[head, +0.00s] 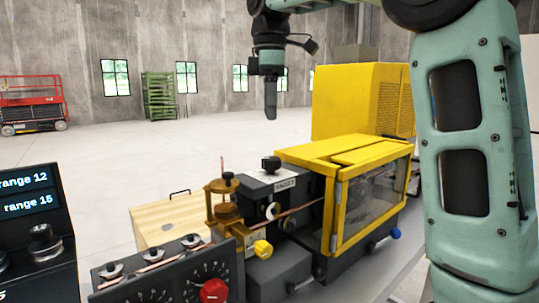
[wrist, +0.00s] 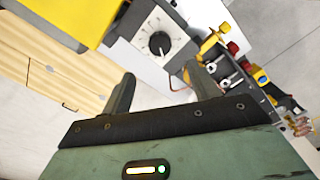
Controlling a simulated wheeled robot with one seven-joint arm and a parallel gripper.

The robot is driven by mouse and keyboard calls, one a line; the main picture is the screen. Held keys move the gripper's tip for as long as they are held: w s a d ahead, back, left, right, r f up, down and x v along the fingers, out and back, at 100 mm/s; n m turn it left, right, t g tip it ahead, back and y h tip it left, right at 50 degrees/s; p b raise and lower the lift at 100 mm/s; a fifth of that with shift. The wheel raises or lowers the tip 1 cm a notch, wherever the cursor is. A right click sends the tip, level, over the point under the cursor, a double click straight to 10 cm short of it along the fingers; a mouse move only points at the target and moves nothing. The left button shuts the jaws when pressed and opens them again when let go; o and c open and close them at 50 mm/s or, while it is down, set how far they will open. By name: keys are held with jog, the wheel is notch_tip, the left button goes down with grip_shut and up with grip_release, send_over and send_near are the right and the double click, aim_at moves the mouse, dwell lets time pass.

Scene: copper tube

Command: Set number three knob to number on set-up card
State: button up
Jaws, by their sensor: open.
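My gripper (head: 270,112) hangs pointing down in the air above and behind the machine in the head view. In the wrist view its two fingers (wrist: 161,80) are apart with nothing between them. Beyond them is a round dark knob (wrist: 158,43) with a dial on a grey box; the gripper is not touching it. In the head view, a dark panel (head: 168,277) at the bottom carries several knobs and dials, including a red knob (head: 213,291). I cannot tell which knob is number three. A white label (head: 285,184) sits on the machine; I cannot identify the set-up card.
A yellow guard (head: 340,150) with clear sides covers the machine's right part. A copper tube (head: 300,211) runs into it. A black console (head: 36,235) at left shows "range 12" and "range 15". A wooden cabinet (head: 160,222) stands behind. Open floor lies beyond.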

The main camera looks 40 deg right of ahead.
aim_at(270, 158)
notch_tip(270, 158, down, 11)
jog(key=shift+r, duration=0.15)
jog(key=c, duration=1)
